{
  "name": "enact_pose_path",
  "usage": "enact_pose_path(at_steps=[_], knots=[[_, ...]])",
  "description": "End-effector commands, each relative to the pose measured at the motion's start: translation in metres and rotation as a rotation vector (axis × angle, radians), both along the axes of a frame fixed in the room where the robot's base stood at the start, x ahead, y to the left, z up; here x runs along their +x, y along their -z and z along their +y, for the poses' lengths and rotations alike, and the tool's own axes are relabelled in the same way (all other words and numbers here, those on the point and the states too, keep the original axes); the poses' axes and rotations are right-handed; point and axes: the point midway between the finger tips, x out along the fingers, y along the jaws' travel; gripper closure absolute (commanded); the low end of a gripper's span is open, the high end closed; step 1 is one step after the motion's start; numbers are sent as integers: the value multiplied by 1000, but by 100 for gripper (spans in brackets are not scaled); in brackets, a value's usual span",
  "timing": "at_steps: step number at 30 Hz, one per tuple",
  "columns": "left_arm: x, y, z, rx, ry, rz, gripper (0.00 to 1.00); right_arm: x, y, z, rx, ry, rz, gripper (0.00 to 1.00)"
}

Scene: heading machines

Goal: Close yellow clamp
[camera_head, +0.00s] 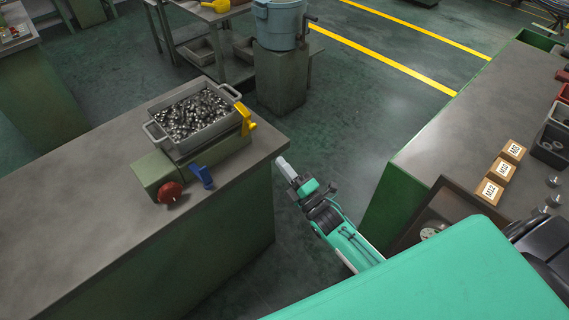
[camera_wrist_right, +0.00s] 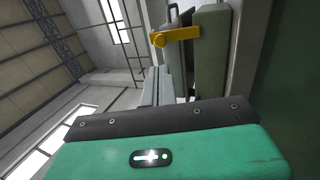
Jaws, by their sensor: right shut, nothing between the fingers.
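The yellow clamp (camera_head: 244,117) is on the right end of the green fixture that holds a metal bin of small parts (camera_head: 196,113) on the left workbench. It also shows in the right wrist view (camera_wrist_right: 176,36), above and a little right of the gripper fingers. My right gripper (camera_head: 283,163) is shut and empty, beside the bench's right edge, below and to the right of the yellow clamp and apart from it. In the right wrist view its fingers (camera_wrist_right: 157,84) point up toward the clamp. My left gripper is not in view.
A blue clamp (camera_head: 202,176) and a red knob (camera_head: 169,192) are on the fixture's front side. The left bench (camera_head: 80,215) has bare space at left. The right bench (camera_head: 445,140) holds labelled blocks (camera_head: 501,170). A bucket (camera_head: 279,24) stands on a pedestal behind.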

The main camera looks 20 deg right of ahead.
Motion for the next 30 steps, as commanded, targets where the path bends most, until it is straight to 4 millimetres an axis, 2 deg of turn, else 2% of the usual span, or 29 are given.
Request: enact_pose_path(at_steps=[1,9,15,21,30], knots=[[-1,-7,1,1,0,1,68,10,-7,3,0,0,-1,100],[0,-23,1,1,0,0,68,54,-24,17,0,-1,1,100],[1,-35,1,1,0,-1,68,81,-33,25,0,0,3,100],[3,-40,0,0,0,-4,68,95,-36,29,1,-1,2,100],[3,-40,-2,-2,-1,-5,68,98,-35,30,1,-1,3,100]])
